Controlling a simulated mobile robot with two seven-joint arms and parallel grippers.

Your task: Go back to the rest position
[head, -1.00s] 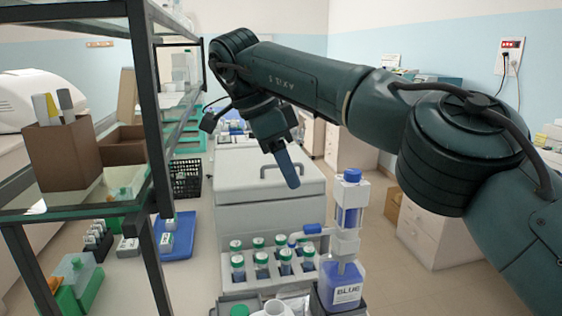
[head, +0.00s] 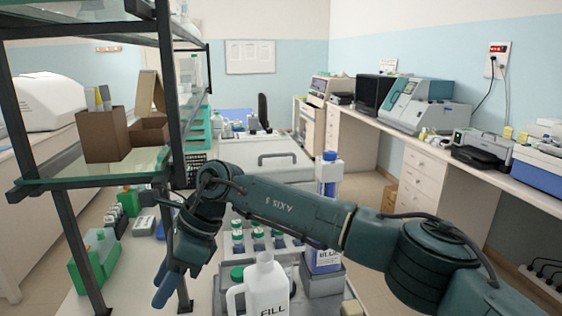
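My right arm comes in from the right and reaches across the lower middle of the head view. Its gripper (head: 166,287) points down at the lower left, beside the shelf's dark post. The blue fingers are seen nearly edge-on, so I cannot tell if they are open or shut. No held object shows at them. The bottle labelled BLUE (head: 328,258) stands behind my arm, which covers part of it. The rack with green-capped vials (head: 258,238) is partly hidden by my arm. My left gripper is not in view.
A white jug marked FILL (head: 266,290) stands at the front, close to my forearm. A glass shelf (head: 95,168) with dark posts and brown boxes (head: 103,135) is at the left. A bench with instruments (head: 422,152) runs along the right wall. Open floor shows between.

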